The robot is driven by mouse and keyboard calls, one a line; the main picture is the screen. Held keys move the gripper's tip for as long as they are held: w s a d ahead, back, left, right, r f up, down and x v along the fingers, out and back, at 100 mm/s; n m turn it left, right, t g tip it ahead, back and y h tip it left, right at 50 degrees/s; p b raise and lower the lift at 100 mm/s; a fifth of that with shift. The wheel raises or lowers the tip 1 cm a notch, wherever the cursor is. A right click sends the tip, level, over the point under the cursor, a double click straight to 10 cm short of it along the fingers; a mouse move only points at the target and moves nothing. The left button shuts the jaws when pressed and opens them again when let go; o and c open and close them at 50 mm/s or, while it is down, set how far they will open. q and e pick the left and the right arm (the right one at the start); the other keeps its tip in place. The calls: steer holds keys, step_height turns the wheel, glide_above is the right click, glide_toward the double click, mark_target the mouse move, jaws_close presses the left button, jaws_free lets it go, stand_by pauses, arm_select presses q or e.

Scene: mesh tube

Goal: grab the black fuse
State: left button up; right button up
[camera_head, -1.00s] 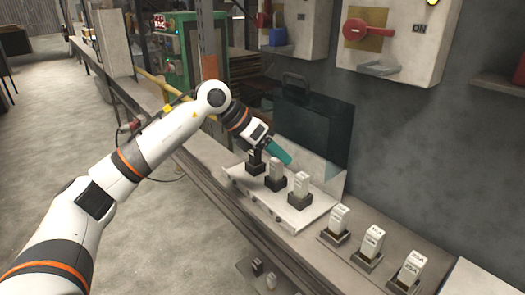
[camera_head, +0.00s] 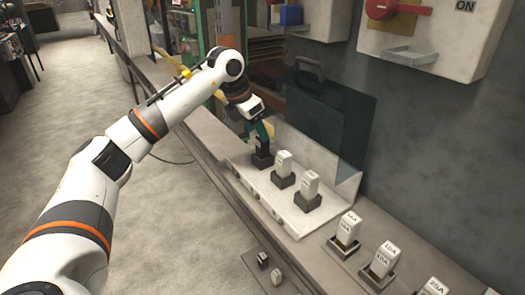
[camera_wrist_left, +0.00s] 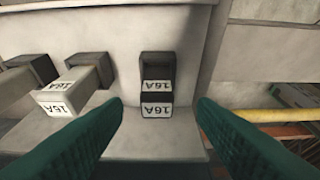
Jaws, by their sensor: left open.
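The black fuse (camera_head: 263,146) stands upright in a dark socket, first in the row on the white panel (camera_head: 298,222). In the left wrist view the fuse (camera_wrist_left: 157,87), with white 16A labels, is ahead between the two fingertips. My left gripper (camera_head: 260,129) has teal fingers and is open, close to the top of the fuse. In the left wrist view a finger of the gripper (camera_wrist_left: 159,103) is on each side, with a gap between each finger and the fuse. My right gripper is not in view.
Two white fuses (camera_head: 283,164) (camera_head: 309,186) stand beside it on the panel. Several labelled white fuses stand in sockets at lower right, including one (camera_head: 348,228). A dark transparent cover (camera_head: 335,110) rises behind the panel. Two small pieces (camera_head: 263,261) (camera_head: 276,277) lie lower down.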

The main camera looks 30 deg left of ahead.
mark_target(263, 150)
arm_select(q)
steer(key=x, duration=0.4)
steer(key=shift+w+d+f, duration=0.2)
steer(key=shift+w, duration=0.05)
steer(key=shift+r, duration=0.1)
steer(key=c, duration=1.1)
